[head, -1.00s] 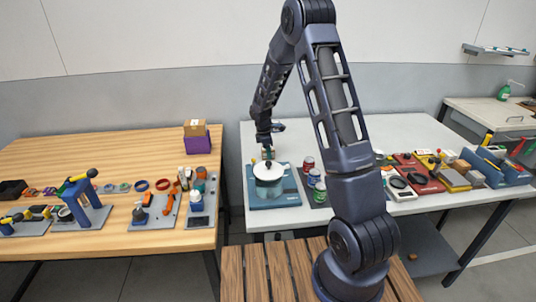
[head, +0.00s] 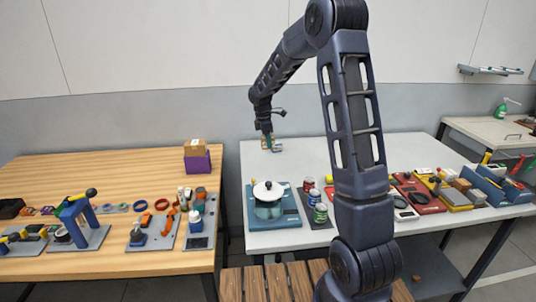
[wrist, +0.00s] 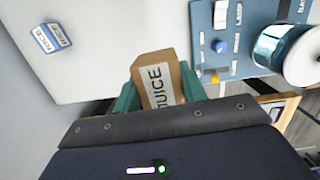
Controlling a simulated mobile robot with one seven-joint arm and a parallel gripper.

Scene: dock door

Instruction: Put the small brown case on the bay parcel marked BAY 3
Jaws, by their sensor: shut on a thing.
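A small brown case (wrist: 160,85) is held between the teal fingers of my gripper (wrist: 152,92) in the wrist view. Its white label reads JUICE. In the head view my gripper (head: 268,142) is raised over the back left part of the white table, behind the pot station, and is shut on the case. No marking BAY 3 can be read in either view. A brown parcel (head: 195,146) with a small white label sits on a purple box (head: 197,163) at the back right of the wooden table; its label is too small to read.
A blue-and-white item marked RICE (wrist: 51,38) shows in the wrist view. The white table's back is largely clear. A gap separates both tables.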

